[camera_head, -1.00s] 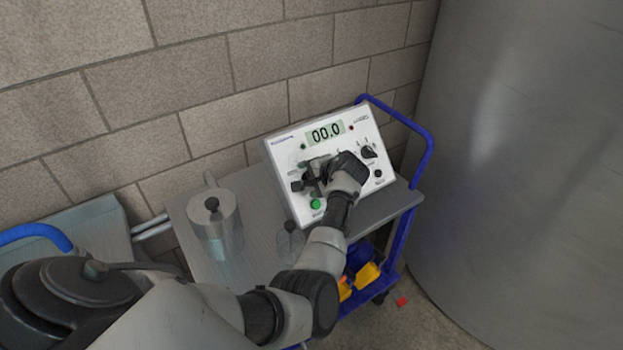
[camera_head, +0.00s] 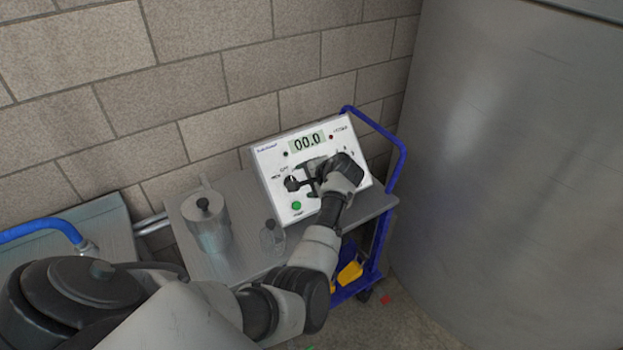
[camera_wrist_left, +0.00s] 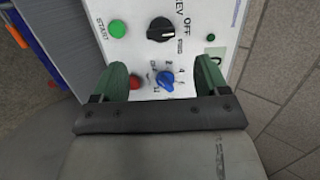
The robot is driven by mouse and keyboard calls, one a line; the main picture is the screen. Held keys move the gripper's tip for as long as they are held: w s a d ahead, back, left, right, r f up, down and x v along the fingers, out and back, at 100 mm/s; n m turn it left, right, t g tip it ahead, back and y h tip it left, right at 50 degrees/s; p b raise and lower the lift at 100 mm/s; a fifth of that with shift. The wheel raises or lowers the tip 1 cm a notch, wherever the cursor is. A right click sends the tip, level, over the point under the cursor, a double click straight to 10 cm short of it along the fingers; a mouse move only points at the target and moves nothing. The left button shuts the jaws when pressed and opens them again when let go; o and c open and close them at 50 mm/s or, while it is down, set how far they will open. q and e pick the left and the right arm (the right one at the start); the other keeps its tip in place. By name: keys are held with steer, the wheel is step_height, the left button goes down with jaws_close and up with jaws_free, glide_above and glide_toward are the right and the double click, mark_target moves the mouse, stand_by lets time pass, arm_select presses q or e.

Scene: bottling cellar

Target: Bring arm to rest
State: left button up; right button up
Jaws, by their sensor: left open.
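My left arm reaches across the head view from the lower left, and its left gripper (camera_head: 306,178) is in front of the white control box (camera_head: 270,160). The gripper is open; in the left wrist view its two dark green fingers (camera_wrist_left: 162,73) stand apart. A blue knob (camera_wrist_left: 165,80) shows between them, and a red button (camera_wrist_left: 134,82) is partly hidden by one finger. A black knob (camera_wrist_left: 160,30) and a green START button (camera_wrist_left: 117,28) lie beyond the fingertips. Whether the fingers touch the panel cannot be told. The right gripper is not in view.
The box's display (camera_head: 307,141) reads 00.0. The box stands on a grey trolley (camera_head: 190,261) with a blue handle (camera_head: 399,150). A metal canister (camera_head: 208,226) and a small glass vessel (camera_head: 271,238) stand left of the arm. A large steel tank (camera_head: 510,180) fills the right; a block wall is behind.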

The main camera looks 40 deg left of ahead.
arm_select(q)
steer(key=s+d+f+n+t+h, duration=0.1)
steer(key=s+d+f, duration=0.1)
steer(key=s, duration=0.6)
steer(key=s+d+f+n+h, duration=0.1)
steer(key=s+f+n, duration=0.15)
steer(key=s, duration=0.45)
steer(key=s+d+r+m+h, duration=0.25)
steer(key=s+d+h, duration=0.55)
steer(key=s+d, duration=1.1)
step_height(320, 180, down, 28)
steer(key=s+a+g+b, duration=0.1)
steer(key=s+a+b, duration=0.1)
steer(key=b, duration=0.2)
steer(key=s+a+f+g+b, duration=0.1)
steer(key=s+a+f+b, duration=0.2)
steer(key=s+f, duration=1.3)
step_height(320, 180, down, 4)
steer(key=shift+s+n+y, duration=0.2)
steer(key=shift+n+y, duration=0.1)
steer(key=shift+s, duration=0.15)
steer(key=shift+c, duration=0.3)
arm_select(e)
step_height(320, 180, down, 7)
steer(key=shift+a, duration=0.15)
